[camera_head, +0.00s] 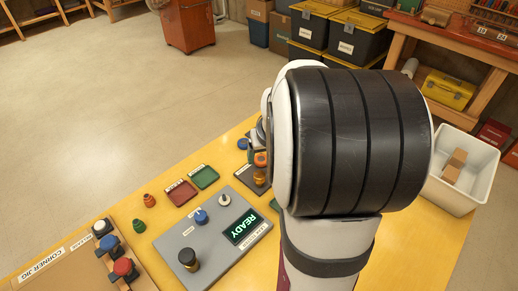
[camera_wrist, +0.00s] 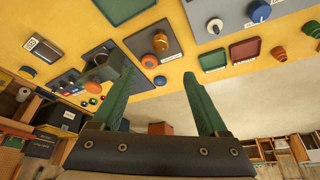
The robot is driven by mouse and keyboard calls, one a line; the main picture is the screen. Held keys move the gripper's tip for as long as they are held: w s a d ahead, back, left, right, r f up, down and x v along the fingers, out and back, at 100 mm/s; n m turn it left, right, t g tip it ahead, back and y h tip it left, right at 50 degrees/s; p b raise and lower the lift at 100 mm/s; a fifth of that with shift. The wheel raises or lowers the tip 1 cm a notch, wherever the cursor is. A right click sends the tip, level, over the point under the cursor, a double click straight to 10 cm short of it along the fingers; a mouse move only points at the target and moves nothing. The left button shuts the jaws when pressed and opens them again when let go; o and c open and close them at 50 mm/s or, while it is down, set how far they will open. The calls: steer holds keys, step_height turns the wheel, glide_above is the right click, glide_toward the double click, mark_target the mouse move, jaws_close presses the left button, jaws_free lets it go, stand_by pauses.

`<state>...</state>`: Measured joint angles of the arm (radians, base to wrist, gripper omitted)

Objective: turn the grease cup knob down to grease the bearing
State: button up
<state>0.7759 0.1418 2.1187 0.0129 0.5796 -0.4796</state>
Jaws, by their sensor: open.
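In the wrist view my gripper (camera_wrist: 158,70) is open, its two green fingers spread apart with nothing between them. A brass knob (camera_wrist: 160,42) on a small dark labelled plate (camera_wrist: 170,28) lies just beyond the gap between the fingertips, apart from them; it looks like the grease cup, but its label is unreadable. An orange round part (camera_wrist: 149,61) sits on the same plate, nearer the fingers. In the head view the brass knob (camera_head: 260,178) shows partly at the left edge of my arm, which hides my gripper.
In the wrist view, a dark housing with an orange knob (camera_wrist: 100,59) is close to the left finger.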

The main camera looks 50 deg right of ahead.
steer(key=shift+w+d+n, duration=0.15)
steer(key=shift+w+n, duration=0.15)
steer(key=shift+n, duration=0.1)
steer(key=n+g+y, duration=0.2)
steer(key=n+g, duration=0.2)
steer(key=n, duration=0.6)
glide_above(259, 174)
step_height(259, 174, down, 14)
steer(key=shift+f, duration=0.25)
jaws_close()
